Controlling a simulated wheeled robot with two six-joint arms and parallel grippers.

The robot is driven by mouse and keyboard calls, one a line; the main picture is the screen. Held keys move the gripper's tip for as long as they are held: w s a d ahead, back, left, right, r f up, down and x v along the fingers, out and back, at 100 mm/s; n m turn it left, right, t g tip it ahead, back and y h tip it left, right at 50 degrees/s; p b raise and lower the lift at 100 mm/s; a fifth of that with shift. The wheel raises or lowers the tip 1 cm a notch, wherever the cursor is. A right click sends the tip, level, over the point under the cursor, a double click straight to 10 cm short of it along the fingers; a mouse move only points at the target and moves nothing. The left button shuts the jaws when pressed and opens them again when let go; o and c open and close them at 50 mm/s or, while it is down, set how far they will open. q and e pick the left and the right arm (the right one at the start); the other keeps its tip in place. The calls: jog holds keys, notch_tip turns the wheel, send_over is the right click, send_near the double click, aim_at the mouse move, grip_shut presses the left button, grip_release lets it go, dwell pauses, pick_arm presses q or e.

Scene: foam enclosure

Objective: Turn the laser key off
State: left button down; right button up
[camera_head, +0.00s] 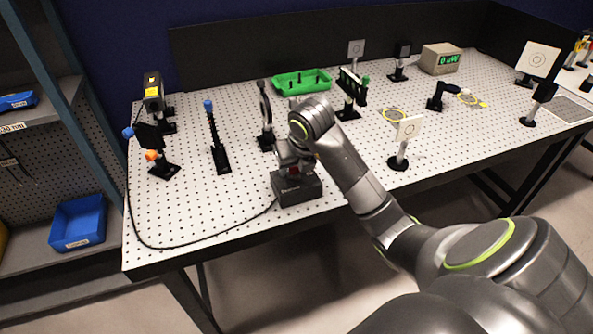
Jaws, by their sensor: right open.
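A dark controller box (297,190) sits near the front edge of the perforated table (235,225), with a black cable running from it to the left. I take it to be the laser's box; the key itself cannot be made out. My right gripper (291,158) points down just above the top of the box, its arm coming in from the lower right. It is open, but its fingers are mostly hidden, and I cannot tell whether they touch the box. A laser-like dark unit (153,92) with a yellow label stands at the back left. My left gripper is not in view.
A green tray (302,82) and a meter (440,58) reading 0 uW are behind. The front-left table area is mostly clear.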

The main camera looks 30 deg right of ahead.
dwell(0.3)
jog(key=c, duration=1)
